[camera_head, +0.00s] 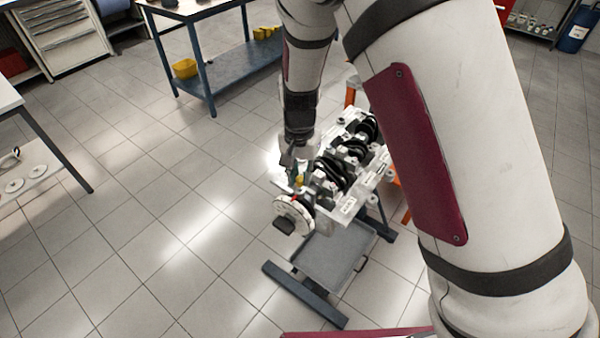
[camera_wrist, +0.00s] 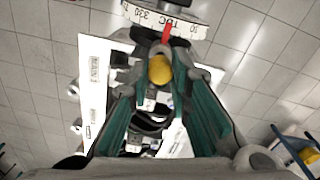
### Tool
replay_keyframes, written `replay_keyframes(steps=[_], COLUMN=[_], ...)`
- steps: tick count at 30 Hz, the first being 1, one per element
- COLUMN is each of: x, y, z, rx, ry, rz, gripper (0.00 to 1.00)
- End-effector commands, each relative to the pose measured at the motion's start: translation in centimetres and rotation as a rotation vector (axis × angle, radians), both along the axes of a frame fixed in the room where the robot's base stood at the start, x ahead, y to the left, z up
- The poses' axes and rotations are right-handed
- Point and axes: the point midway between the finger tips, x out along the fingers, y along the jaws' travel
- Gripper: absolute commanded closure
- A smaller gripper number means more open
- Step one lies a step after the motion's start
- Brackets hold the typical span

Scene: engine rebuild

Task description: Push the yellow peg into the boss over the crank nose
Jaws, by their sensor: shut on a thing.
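My gripper (camera_wrist: 160,78) is shut on the yellow peg (camera_wrist: 160,68), its teal-lined fingers closing on it from both sides. In the head view the peg (camera_head: 299,180) is a small yellow spot at the near end of the engine block (camera_head: 349,207), just behind the white degree wheel (camera_head: 293,213). A red pointer (camera_wrist: 166,35) lies over the wheel rim (camera_wrist: 185,27), beside the peg in the wrist view. The boss is hidden under the peg and fingertips. I cannot tell how deep the peg sits. The crank nose cannot be made out clearly.
The block, with its dark crankshaft (camera_head: 333,172), rests on a stand with a blue-grey foot (camera_head: 303,294) and orange parts. A grey tray (camera_head: 335,255) is below it. A blue-framed bench (camera_head: 209,82) stands behind.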

Motion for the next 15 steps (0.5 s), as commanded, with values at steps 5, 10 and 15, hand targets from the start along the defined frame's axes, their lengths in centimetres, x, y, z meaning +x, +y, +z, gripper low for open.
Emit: replay_keyframes(steps=[5,10,15], x=[0.00,0.00,-0.01], y=[0.00,0.00,0.01], z=[-0.26,-0.49,-0.72], rx=[0.000,0.000,0.000], ry=[0.000,0.001,0.001], rz=[0.000,0.000,0.000], gripper=[1.00,1.00,1.00])
